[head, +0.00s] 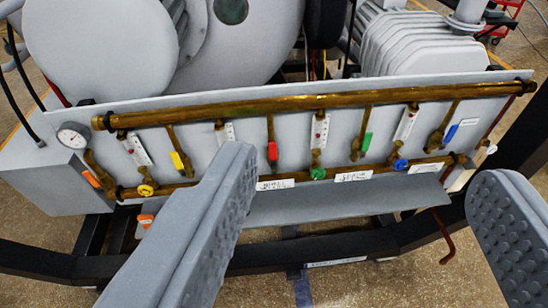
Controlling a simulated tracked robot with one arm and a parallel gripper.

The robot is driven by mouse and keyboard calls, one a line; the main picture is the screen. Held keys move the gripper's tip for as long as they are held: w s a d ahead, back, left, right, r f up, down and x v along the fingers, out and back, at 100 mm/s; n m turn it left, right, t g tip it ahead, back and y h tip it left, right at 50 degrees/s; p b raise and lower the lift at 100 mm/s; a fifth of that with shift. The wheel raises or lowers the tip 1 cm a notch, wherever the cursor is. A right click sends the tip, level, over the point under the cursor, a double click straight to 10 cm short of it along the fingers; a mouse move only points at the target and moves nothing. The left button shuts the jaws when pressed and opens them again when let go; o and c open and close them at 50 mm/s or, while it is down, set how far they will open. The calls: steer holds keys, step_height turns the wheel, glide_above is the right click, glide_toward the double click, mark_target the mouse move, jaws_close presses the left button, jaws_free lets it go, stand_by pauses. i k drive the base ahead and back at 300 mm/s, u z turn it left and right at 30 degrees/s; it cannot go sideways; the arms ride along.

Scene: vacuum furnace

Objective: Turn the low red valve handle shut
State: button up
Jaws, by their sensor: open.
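An orange-red handle (146,219) sits low at the left, under the lower brass pipe and left of my gripper's left finger. A second orange-red handle (91,179) is a little higher, near the gauge. A bright red handle (272,152) hangs at mid-height on the panel, just right of the left fingertip. I cannot tell for sure which is the low red one. My gripper (362,172) is open and empty, its textured grey fingers wide apart in front of the panel. The left finger hides part of the panel and lower pipe.
A grey panel (345,205) carries upper (300,104) and lower brass pipes. Yellow (177,161), green (366,142) and blue (450,133) handles and round knobs crowd it. A gauge (72,136) is at left. A black frame rail (330,247) runs below.

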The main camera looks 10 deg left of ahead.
mark_target(273, 153)
steer(key=u, duration=1.5)
steer(key=k, duration=0.45)
steer(key=z, duration=1.45)
steer(key=i, duration=0.5)
steer(key=z, duration=0.05)
